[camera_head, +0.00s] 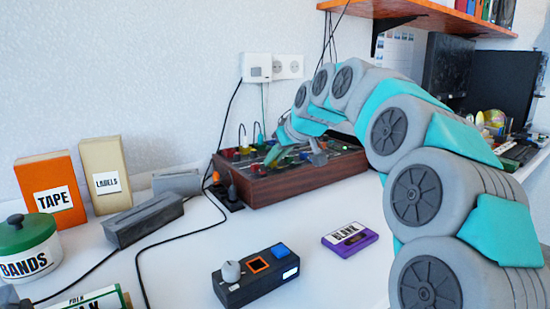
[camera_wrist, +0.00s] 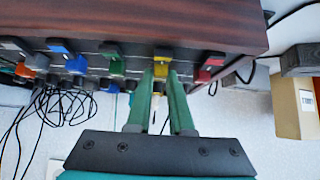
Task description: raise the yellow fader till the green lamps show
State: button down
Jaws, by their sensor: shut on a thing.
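The wooden-sided mixer (camera_head: 305,187) stands on the white table against the wall. It has a row of coloured fader caps. In the wrist view the yellow fader (camera_wrist: 162,54) sits between my green fingertips. My gripper (camera_wrist: 162,74) is shut on it, with one finger on each side. In the head view my gripper (camera_head: 272,156) reaches down over the mixer's top, and my arm hides part of the panel. A green fader (camera_wrist: 115,65) and a red fader (camera_wrist: 208,70) flank the yellow one. I cannot tell clearly which lamps are lit.
Cables (camera_head: 170,238) run across the table at the left. An orange TAPE box (camera_head: 48,175) stands at the far left. A wooden shelf (camera_head: 430,14) hangs above.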

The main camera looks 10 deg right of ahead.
dwell(0.7)
jog(key=shift+w+a+f+p, duration=0.1)
jog(key=shift+w+a+p, duration=0.15)
jog(key=shift+w, duration=0.45)
jog(key=shift+w+a+p, duration=0.1)
jog(key=shift+w+a, duration=0.25)
jog(key=shift+w, duration=0.35)
jog(key=c, duration=0.8)
grip_release()
jog(key=shift+v, duration=4)
jog(key=shift+w, duration=0.1)
